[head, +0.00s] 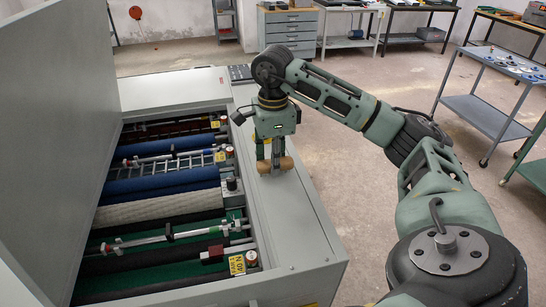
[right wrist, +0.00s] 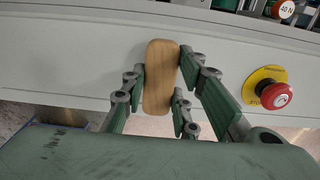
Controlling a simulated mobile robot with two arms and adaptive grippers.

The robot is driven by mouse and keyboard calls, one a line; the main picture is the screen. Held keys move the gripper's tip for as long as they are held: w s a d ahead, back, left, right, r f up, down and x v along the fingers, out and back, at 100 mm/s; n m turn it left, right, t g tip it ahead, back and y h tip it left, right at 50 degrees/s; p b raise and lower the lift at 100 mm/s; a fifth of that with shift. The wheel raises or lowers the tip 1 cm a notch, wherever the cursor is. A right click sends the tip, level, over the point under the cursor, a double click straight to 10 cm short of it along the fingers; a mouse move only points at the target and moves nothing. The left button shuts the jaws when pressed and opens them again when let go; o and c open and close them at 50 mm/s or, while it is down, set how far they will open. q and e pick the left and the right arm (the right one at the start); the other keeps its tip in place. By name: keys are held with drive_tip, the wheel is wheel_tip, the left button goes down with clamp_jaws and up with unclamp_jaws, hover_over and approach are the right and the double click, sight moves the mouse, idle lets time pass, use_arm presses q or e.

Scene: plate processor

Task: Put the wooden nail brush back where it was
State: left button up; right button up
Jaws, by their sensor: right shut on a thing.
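The wooden nail brush (head: 286,163) is a light brown, rounded oblong block. It also shows in the right wrist view (right wrist: 160,80), lengthwise between the finger pads. My right gripper (head: 274,160) is shut on the brush and points down at the light grey right-hand ledge (head: 290,215) of the plate processor. The fingers hide part of the brush in the head view. I cannot tell whether the brush touches the ledge. My left gripper is not in view.
The processor's raised lid (head: 60,120) stands at the left. Its open bay holds rollers, including a blue roller (head: 160,184) and a beige roller (head: 155,208). A red emergency button (right wrist: 277,95) is near the gripper. The ledge in front is clear. A grey trolley (head: 485,115) stands right.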

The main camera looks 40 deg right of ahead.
drive_tip(key=shift+f, duration=0.2)
drive_tip(key=o, duration=1.1)
drive_tip(key=shift+r, duration=0.1)
drive_tip(key=shift+r, duration=0.25)
drive_tip(key=shift+r+b, duration=0.3)
drive_tip(key=shift+r, duration=0.05)
wheel_tip(320, 180, up, 11)
drive_tip(key=p, duration=0.2)
